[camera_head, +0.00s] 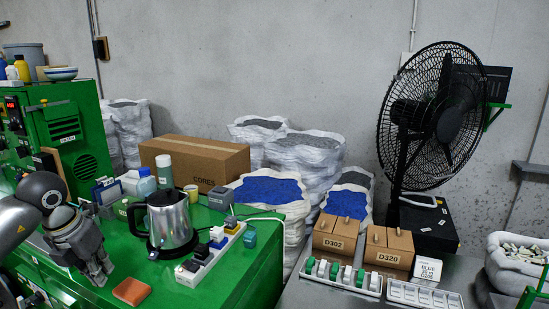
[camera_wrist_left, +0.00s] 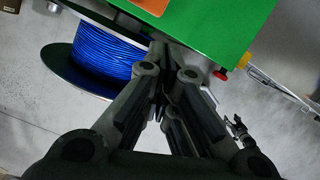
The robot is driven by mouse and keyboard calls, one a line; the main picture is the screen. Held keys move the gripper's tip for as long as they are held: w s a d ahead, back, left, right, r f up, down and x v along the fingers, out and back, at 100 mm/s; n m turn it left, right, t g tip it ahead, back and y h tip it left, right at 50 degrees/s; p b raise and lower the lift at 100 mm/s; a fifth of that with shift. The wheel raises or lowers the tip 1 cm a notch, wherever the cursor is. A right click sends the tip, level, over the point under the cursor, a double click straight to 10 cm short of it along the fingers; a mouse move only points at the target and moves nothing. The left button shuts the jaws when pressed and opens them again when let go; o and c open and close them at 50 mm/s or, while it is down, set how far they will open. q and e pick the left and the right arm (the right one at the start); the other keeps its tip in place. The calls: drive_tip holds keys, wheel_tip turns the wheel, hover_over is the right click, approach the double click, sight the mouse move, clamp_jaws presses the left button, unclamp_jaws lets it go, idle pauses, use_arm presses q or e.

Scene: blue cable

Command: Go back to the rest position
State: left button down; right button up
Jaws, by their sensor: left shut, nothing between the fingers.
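My left gripper (camera_head: 104,276) hangs at the left of the head view, fingers pointing down, in front of the green bench (camera_head: 225,268). It is shut and empty. In the left wrist view its fingers (camera_wrist_left: 162,62) meet with nothing between them. A spool of blue cable (camera_wrist_left: 105,50) shows in the left wrist view, beside the fingers and lower down near the floor. The spool does not show in the head view. My right gripper is not in view.
On the green bench stand a kettle (camera_head: 170,222), a power strip (camera_head: 212,250) with plugs and an orange-brown block (camera_head: 131,291) close to my left gripper. Behind are a cardboard box (camera_head: 195,160) and sacks. A fan (camera_head: 432,115) and small boxes (camera_head: 336,238) are at right.

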use_arm(q)
drive_tip(key=d+f+m+h, duration=0.25)
drive_tip(key=d+h, duration=0.65)
drive_tip(key=d, duration=1.3)
drive_tip(key=s+d+r+n+t+h, duration=0.2)
drive_tip(key=d+r+n+t+h, duration=0.35)
drive_tip(key=d+r+h, duration=0.35)
drive_tip(key=w+a+n+t+y, duration=0.2)
drive_tip(key=a+n+t+y, duration=0.75)
drive_tip(key=n, duration=0.75)
drive_tip(key=s+a+f+n+g+y, duration=0.25)
drive_tip(key=f+n+y, duration=0.3)
drive_tip(key=f, duration=0.35)
drive_tip(key=s+a+f+n+g+y, duration=0.2)
drive_tip(key=s+a+f+n+y, duration=0.25)
drive_tip(key=f+n, duration=0.4)
drive_tip(key=s+d+f+n+g+h, duration=0.1)
drive_tip(key=s+f+g, duration=0.5)
drive_tip(key=s, duration=0.4)
drive_tip(key=s+d+f+g, duration=0.1)
drive_tip(key=s+f+g, duration=0.3)
drive_tip(key=s+f, duration=0.55)
drive_tip(key=s+f+g, duration=0.2)
drive_tip(key=s+f, duration=0.1)
drive_tip(key=f, duration=2.2)
drive_tip(key=s+a+f, duration=0.3)
drive_tip(key=s+f, duration=1.4)
drive_tip(key=shift+g, duration=0.35)
